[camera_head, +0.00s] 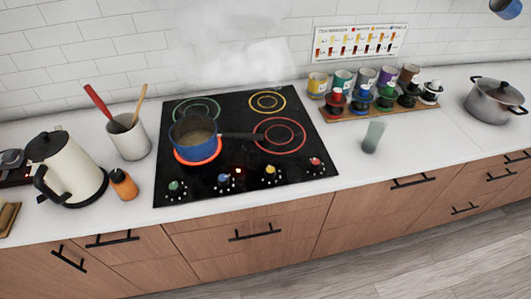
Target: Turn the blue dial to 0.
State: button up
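The blue dial (224,180) is on the front strip of the black cooktop (230,150), second from the left. Its pointer and the 0 mark are too small to read. A small orange-red light (239,171) glows close to it on the right. A blue pot (194,132) with a dark handle stands on the front left burner (198,158), whose ring glows orange-red. Steam rises over the cooktop.
A green dial (176,187) sits left of the blue one, with yellow (270,173) and red (315,163) dials to the right. The pot handle (242,136) points right. A kettle (67,170) and orange bottle (123,184) stand left. A grey-green cup (373,137) stands right.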

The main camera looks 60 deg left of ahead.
aim_at(223, 179)
jog(key=u, duration=2.35)
